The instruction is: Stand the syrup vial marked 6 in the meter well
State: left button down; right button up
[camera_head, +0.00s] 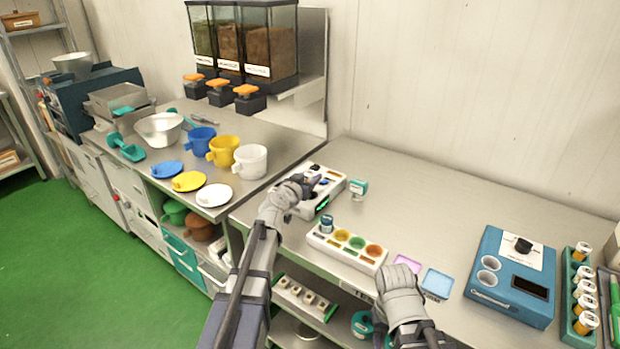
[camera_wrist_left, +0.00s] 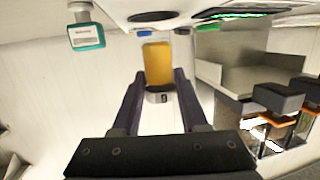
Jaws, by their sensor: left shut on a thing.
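My left gripper (camera_head: 305,183) is over a white device (camera_head: 330,186) with a lit green display, which I take for the meter. In the left wrist view the gripper (camera_wrist_left: 159,78) is shut on a vial (camera_wrist_left: 158,63) with amber contents. Its pale cap end bears a dark mark that looks like a 6, and its amber end points toward the white device (camera_wrist_left: 115,12). The vial is hidden in the head view. I cannot tell whether it touches the well. My right gripper (camera_head: 400,285) is above the counter's front edge; its fingertips are not clear.
A small teal-and-white labelled block (camera_head: 358,187) stands beside the device; it also shows in the left wrist view (camera_wrist_left: 86,35). A white tray (camera_head: 345,262) with coloured cups is in front. A blue box (camera_head: 480,300) and a green vial rack (camera_head: 571,325) stand right.

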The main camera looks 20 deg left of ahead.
pick_arm(q)
jog(key=shift+f+b, duration=1.25)
jog(key=shift+f, duration=0.4)
jog(key=shift+f+b, duration=0.65)
jog(key=c, duration=0.7)
grip_release()
jog(key=shift+p+v, duration=1.15)
jog(key=shift+v, duration=4.4)
